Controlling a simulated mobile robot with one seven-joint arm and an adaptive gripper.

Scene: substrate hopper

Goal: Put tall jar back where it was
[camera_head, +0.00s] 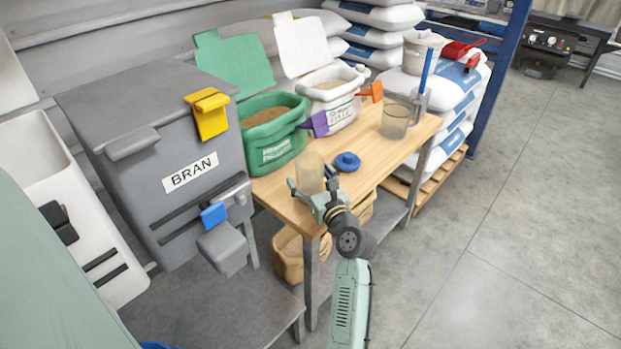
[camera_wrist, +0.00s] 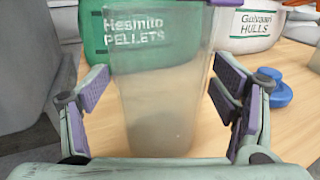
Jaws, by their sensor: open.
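A tall translucent jar (camera_head: 309,172) stands upright on the near left end of the wooden table. It fills the middle of the wrist view (camera_wrist: 158,100) and seems to have pale contents low down. My gripper (camera_head: 312,184) is open, with one finger on each side of this jar. In the wrist view, gaps show between the jar and both purple-padded fingers (camera_wrist: 160,88). A blue round lid (camera_head: 347,161) lies on the table to the right of the jar, and also shows in the wrist view (camera_wrist: 278,88).
A green pellets tub (camera_head: 277,150) and a white hulls tub (camera_head: 338,112) stand behind the jar. A second clear container (camera_head: 396,117) stands farther right on the table (camera_head: 377,163). The grey BRAN hopper (camera_head: 170,150) is close on the left. Bare tabletop lies right of the lid.

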